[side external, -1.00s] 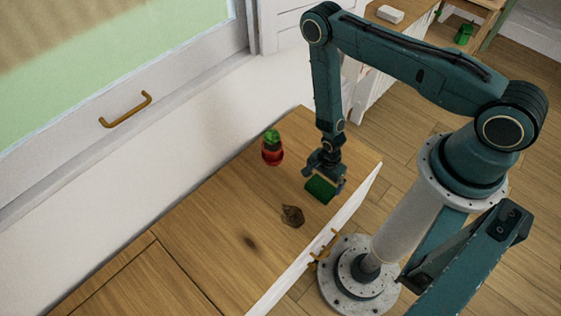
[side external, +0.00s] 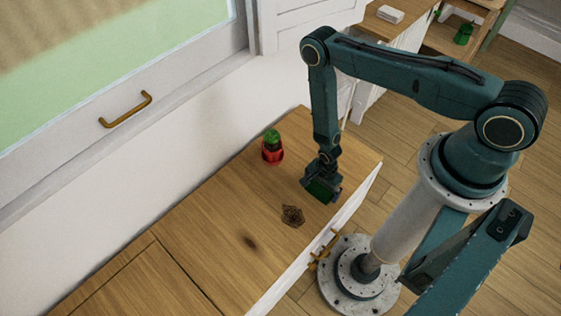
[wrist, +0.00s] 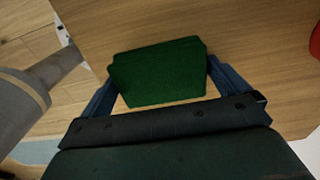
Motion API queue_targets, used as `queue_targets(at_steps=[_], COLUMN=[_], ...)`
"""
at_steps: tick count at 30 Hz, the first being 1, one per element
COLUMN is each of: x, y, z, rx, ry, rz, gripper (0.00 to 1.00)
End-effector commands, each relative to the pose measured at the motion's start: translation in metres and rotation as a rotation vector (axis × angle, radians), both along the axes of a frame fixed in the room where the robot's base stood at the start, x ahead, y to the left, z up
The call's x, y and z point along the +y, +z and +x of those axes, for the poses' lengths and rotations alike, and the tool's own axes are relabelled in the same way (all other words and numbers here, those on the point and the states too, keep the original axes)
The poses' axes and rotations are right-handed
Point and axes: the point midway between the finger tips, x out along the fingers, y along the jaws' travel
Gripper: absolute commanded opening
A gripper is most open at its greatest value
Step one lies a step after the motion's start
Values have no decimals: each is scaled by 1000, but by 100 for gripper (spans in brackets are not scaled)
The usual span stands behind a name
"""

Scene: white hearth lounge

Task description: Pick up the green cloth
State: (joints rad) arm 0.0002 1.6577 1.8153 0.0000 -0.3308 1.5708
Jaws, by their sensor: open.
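The green cloth (wrist: 160,72) lies flat on the wooden counter in the wrist view, a dark green folded-looking piece. It also shows in the side view (side external: 321,190), partly hidden by my gripper. My gripper (wrist: 158,78) is open, with one blue finger at each side of the cloth. In the side view my gripper (side external: 321,188) is low over the counter at the cloth. I cannot tell whether the fingers touch the cloth.
A red pot with a green plant (side external: 272,148) stands behind and left of my gripper on the counter (side external: 190,240). A small brown crumpled thing (side external: 292,216) lies nearer, to the left. The counter's left part is clear. A white drawer front with a brass handle (side external: 322,250) edges the near side.

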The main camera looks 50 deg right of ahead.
Motion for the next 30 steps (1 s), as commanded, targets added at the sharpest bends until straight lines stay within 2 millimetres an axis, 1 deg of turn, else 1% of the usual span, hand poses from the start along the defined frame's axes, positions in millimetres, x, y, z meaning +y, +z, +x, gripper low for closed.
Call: queue_targets(at_steps=[12, 17, 19, 20, 30], x=[0, 0, 0, 0, 0], y=[0, 0, 0, 0, 4], z=[0, 0, 0, 0, 1], rx=[-1, -1, -1, -1, -2], ry=[0, 0, 0, 0, 0], rz=[0, 0, 0, 0, 0], gripper=[100, 69, 68, 64, 64])
